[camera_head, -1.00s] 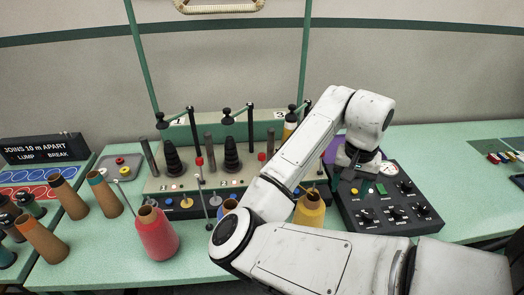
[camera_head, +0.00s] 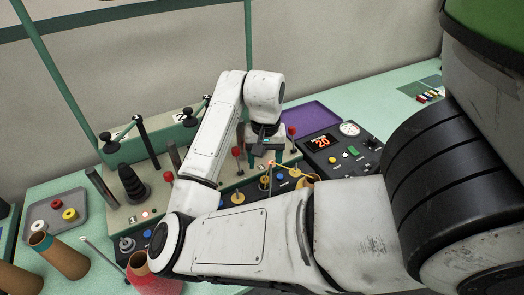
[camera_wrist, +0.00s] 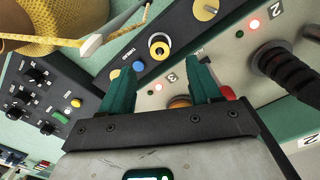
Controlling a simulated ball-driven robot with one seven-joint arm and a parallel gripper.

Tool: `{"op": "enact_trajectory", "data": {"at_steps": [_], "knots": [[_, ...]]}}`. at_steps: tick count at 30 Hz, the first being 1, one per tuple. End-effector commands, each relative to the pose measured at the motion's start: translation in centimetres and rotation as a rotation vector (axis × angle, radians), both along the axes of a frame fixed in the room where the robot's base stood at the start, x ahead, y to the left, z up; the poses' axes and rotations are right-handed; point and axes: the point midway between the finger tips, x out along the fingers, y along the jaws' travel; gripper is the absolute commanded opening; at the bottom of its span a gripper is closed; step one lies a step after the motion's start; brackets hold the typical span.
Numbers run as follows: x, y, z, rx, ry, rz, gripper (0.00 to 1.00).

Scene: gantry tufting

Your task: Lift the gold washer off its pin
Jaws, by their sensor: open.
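In the wrist view a gold ring (camera_wrist: 159,48) sits around a short dark-centred post on the dark front panel, beyond my fingertips. A second gold disc (camera_wrist: 205,10) shows farther along that panel; I cannot tell for sure which is the gold washer. In the head view gold discs (camera_head: 238,198) sit in a row on the panel, partly hidden by my arm. My gripper (camera_head: 266,157) is over the right part of the machine, with teal fingers apart. In the wrist view my gripper (camera_wrist: 160,78) is open and empty; an orange-brown round part lies behind the gap.
A yellow yarn cone (camera_wrist: 65,18) and a slanting pale rod are close by. A control box (camera_head: 345,148) with a display stands to the right. Red-tipped rods (camera_head: 168,177) and black spools (camera_head: 133,184) rise from the machine. A grey tray (camera_head: 78,198) holds coloured rings.

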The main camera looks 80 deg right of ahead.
Motion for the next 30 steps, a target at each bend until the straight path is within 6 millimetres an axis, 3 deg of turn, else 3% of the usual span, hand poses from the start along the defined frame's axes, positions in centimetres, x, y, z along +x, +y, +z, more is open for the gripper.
{"op": "enact_trajectory", "data": {"at_steps": [6, 12, 25, 30], "knots": [[0.0, 0.1, -3.9, 0.003, 0.003, 0.003, 0.63], [0.0, 0.1, -6.1, 0.003, 0.002, 0.001, 0.63], [0.0, 0.0, -7.1, 0.001, 0.000, 0.000, 0.63], [0.0, 0.0, -7.0, 0.001, 0.000, 0.000, 0.47]]}}
